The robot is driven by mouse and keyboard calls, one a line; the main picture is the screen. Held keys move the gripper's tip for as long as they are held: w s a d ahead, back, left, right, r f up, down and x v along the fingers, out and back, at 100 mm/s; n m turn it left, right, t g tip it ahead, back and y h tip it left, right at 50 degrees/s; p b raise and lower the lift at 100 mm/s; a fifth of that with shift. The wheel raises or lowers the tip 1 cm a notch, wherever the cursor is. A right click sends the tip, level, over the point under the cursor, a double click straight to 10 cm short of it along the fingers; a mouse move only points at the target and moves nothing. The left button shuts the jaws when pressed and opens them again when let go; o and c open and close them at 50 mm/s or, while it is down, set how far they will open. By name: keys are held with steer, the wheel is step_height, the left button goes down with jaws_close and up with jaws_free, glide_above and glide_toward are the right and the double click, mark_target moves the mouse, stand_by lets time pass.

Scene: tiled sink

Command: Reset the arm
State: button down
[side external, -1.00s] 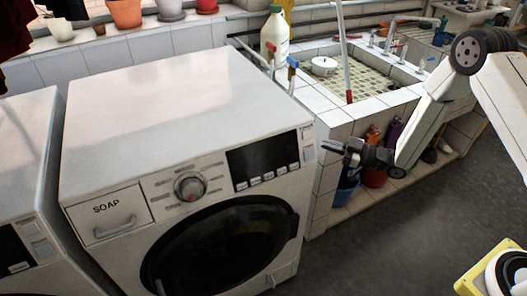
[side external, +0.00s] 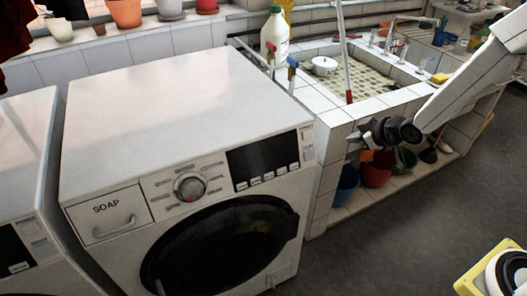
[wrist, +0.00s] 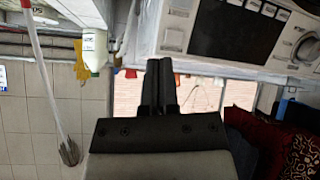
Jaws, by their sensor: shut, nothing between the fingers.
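My gripper (side external: 357,139) is in front of the tiled sink's near side in the side external view, just right of the washing machine (side external: 180,105). In the wrist view my gripper (wrist: 161,68) points up the picture with its two dark fingers together and nothing between them. The washing machine's front panel (wrist: 232,35) shows at the upper right of the wrist view. The gripper looks apart from both the machine and the sink, though the exact gap is hard to tell.
The tiled sink (side external: 325,117) holds a white pot (side external: 323,67) and a red-ended stick (side external: 345,60) leans in it. A white bottle (side external: 274,38) stands behind the machine. Buckets (side external: 376,172) sit on the shelf below the sink.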

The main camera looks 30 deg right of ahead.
steer(key=s+a+r+m+g+h, duration=0.1)
steer(key=s+m+g, duration=0.3)
steer(key=s, duration=1.3)
steer(key=r+g, duration=0.1)
steer(key=g, duration=0.2)
steer(key=shift+a+r+m, duration=0.15)
steer(key=shift+r+m, duration=0.05)
steer(key=shift+m, duration=0.2)
